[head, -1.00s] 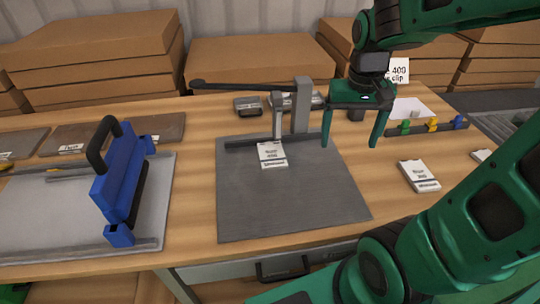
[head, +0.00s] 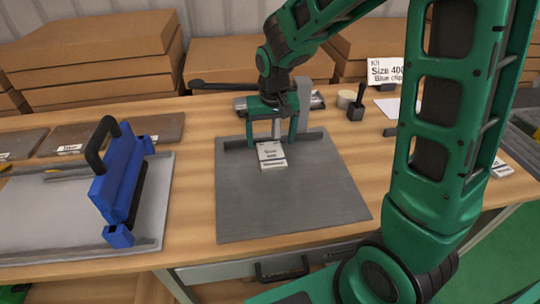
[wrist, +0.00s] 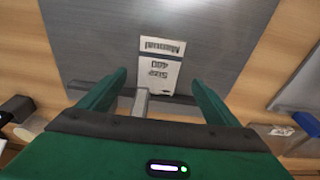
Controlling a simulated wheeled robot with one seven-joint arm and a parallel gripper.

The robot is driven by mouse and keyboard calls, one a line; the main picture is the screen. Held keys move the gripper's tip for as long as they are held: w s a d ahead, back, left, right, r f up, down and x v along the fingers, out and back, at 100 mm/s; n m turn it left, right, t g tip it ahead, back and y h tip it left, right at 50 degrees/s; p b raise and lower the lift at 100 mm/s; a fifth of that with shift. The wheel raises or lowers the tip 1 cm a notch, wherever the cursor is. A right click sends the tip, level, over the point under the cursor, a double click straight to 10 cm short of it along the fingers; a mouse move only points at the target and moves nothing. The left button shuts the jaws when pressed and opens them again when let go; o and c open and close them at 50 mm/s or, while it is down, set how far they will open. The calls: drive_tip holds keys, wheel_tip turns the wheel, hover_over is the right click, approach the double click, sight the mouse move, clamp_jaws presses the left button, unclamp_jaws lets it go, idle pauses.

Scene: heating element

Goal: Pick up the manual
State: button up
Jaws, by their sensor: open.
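The manual is a small white booklet (head: 271,156) lying on the dark grey plate (head: 290,203), near the plate's back edge. My gripper (head: 272,138) is open just behind and above the manual. In the wrist view my two fingers (wrist: 157,80) stand apart, one on each side of its lower part. I see no contact. A grey metal post and bar (wrist: 141,103) show between the fingers, at the manual's end.
A grey upright post with a dark lever (head: 210,86) stands behind my gripper. A blue press with a black handle (head: 120,190) stands at the left. Cardboard boxes (head: 95,60) are stacked behind the table.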

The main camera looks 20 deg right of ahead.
sight(271, 153)
drive_tip(key=shift+w+d+f, duration=0.1)
drive_tip(key=shift+w+f, duration=0.1)
drive_tip(key=shift+f, duration=1.15)
drive_tip(key=shift+w+d+f, duration=0.1)
drive_tip(key=shift+w+f, duration=0.1)
drive_tip(key=shift+f, duration=1.15)
drive_tip(key=c, duration=1.3)
drive_tip(key=shift+r, duration=0.15)
